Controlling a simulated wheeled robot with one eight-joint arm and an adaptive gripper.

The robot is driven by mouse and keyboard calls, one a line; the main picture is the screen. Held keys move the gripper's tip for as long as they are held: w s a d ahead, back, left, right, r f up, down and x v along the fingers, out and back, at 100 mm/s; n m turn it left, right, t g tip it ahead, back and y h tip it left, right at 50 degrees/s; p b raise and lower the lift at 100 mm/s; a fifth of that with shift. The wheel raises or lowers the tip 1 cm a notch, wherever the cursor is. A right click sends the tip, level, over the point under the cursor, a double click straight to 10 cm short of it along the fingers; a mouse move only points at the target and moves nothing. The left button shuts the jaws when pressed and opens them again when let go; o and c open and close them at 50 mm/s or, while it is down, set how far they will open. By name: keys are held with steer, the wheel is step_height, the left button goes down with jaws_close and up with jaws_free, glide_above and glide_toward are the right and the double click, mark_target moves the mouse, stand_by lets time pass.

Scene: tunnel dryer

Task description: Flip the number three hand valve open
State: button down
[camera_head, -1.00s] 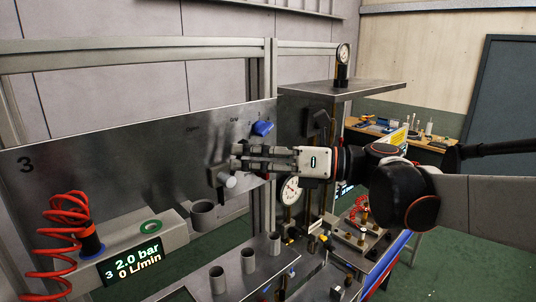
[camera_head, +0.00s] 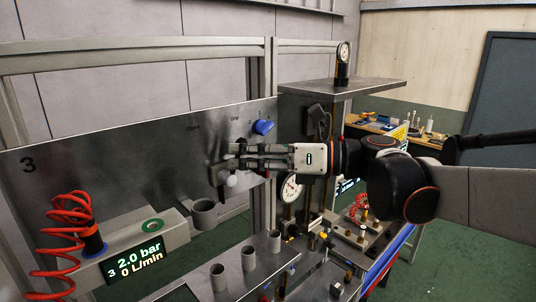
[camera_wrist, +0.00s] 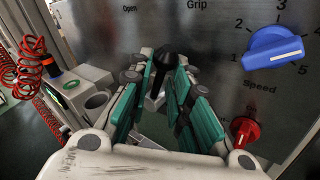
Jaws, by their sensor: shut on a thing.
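The panel marked 3 (camera_head: 110,165) stands upright at the left in the head view. The exact contact with the lever is hard to make out.
A blue speed dial (camera_wrist: 273,48) and a red knob (camera_wrist: 244,131) sit on the panel right of the fingers. A red coiled hose (camera_head: 68,215) and a 2.0 bar display (camera_head: 135,262) are at the left. Grey cups (camera_head: 218,277) stand below the panel.

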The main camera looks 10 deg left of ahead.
steer(key=shift+s+a+r+n+t+h+p, duration=0.1)
steer(key=shift+s+a+n+t+h+p, duration=0.5)
steer(key=shift+n+h, duration=0.5)
steer(key=shift+s+a+r+n+t+h+p, duration=0.1)
steer(key=shift+s+a+n+t+h+p, duration=0.3)
steer(key=shift+s+n+h+p, duration=0.45)
steer(key=shift+s+a+r+n+t+h+p, duration=0.1)
steer(key=shift+s+a+n+t+h+p, duration=0.6)
steer(key=shift+n+h, duration=0.65)
steer(key=shift+w+d, duration=0.1)
steer(key=shift+w, duration=0.1)
steer(key=c, duration=1.7)
jaws_free()
steer(key=v, duration=1.2)
steer(key=shift+w, duration=0.2)
